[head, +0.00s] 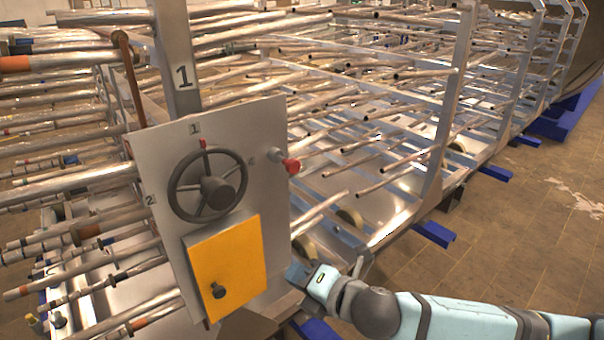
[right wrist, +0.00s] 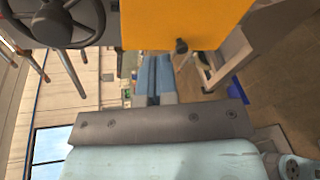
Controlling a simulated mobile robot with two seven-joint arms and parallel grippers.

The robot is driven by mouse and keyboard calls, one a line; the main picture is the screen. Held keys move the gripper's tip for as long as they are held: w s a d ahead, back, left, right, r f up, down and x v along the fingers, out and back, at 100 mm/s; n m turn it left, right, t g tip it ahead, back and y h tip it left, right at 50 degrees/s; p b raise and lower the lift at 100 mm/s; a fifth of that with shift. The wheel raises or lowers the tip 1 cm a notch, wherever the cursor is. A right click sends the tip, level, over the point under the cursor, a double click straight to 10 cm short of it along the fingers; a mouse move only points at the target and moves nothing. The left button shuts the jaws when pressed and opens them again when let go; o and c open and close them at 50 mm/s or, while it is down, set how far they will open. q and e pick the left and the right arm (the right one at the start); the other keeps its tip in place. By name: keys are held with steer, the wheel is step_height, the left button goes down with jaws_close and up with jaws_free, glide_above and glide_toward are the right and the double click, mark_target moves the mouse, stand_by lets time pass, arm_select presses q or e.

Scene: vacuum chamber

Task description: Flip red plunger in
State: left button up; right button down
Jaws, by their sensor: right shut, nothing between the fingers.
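The red plunger (head: 291,165) is a red knob on a short pale stem. It sticks out from the right edge of the grey panel (head: 160,150), right of the handwheel, in the head view. It does not show in the right wrist view. My right gripper (head: 296,271) is below the plunger, near the panel's lower right corner, apart from the plunger. It is shut and empty. My left gripper is not in view.
The panel carries a dark handwheel (head: 181,199) and a yellow door (head: 225,268) with a black knob (head: 218,290); these also show in the right wrist view. Racks of metal tubes (head: 340,120) fill the space behind. Brown floor (head: 520,260) is open at right.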

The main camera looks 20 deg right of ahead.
steer(key=d+r+n+t+h, duration=0.2)
steer(key=d+r+n+t, duration=0.1)
steer(key=d+r+n, duration=0.7)
step_height(320, 180, up, 4)
steer(key=shift+s+n+t, duration=0.3)
steer(key=shift+s+n, duration=0.1)
steer(key=shift+n, duration=0.4)
steer(key=shift+b, duration=0.3)
glide_toward(295, 168)
steer(key=x, duration=0.6)
steer(key=shift+w+a+r+b, duration=0.15)
steer(key=shift+w+r+b, duration=0.1)
steer(key=shift+b, duration=0.1)
steer(key=shift+w+a+f, duration=0.1)
steer(key=shift+w+f, duration=0.1)
steer(key=shift+w, duration=0.3)
